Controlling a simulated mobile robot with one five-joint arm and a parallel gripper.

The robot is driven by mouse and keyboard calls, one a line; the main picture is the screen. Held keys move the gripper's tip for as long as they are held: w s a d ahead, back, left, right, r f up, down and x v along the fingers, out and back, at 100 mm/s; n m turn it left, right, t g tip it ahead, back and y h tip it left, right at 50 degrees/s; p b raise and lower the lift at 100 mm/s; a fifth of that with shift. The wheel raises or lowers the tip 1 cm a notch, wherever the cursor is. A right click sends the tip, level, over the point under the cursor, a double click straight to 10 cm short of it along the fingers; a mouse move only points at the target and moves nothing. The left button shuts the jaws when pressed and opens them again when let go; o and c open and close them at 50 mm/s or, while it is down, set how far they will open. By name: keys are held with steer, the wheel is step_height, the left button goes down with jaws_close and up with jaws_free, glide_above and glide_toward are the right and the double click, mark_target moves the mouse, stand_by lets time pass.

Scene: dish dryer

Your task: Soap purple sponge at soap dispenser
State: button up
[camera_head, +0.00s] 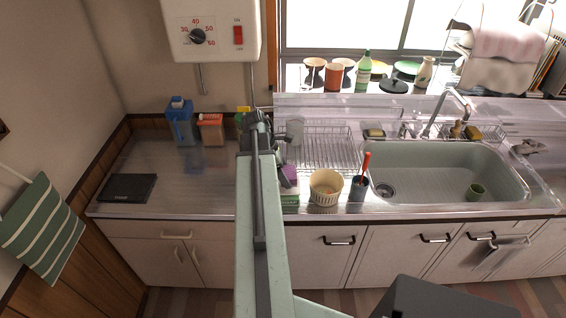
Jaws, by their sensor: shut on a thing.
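My arm reaches forward over the counter from the bottom middle. My gripper (284,179), small and dark, is at its end, partly hidden by the arm. It is shut on the purple sponge (290,172), which shows just right of the arm, above a green and white item (290,198) on the counter. I cannot tell whether they touch. I cannot say for sure which thing is the soap dispenser. A green item with a yellow top (241,116) is partly hidden behind the arm.
A cream ribbed pot (326,187) and a dark cup with a red-handled brush (358,187) stand right of my gripper. A wire dish rack (325,148) is behind, the sink (445,165) right. A black flat item (129,188) lies left; the counter between is clear.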

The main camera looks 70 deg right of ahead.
mark_target(288, 171)
steer(key=r+p, duration=0.4)
steer(key=shift+d+r, duration=0.3)
step_height(288, 171, down, 7)
steer(key=b, duration=0.6)
steer(key=shift+r, duration=0.2)
steer(key=shift+f+b, duration=1.1)
steer(key=shift+b, duration=0.05)
stand_by(1.6)
step_height(288, 171, up, 7)
steer(key=p, duration=0.7)
steer(key=shift+r, duration=0.1)
steer(key=shift+s, duration=0.1)
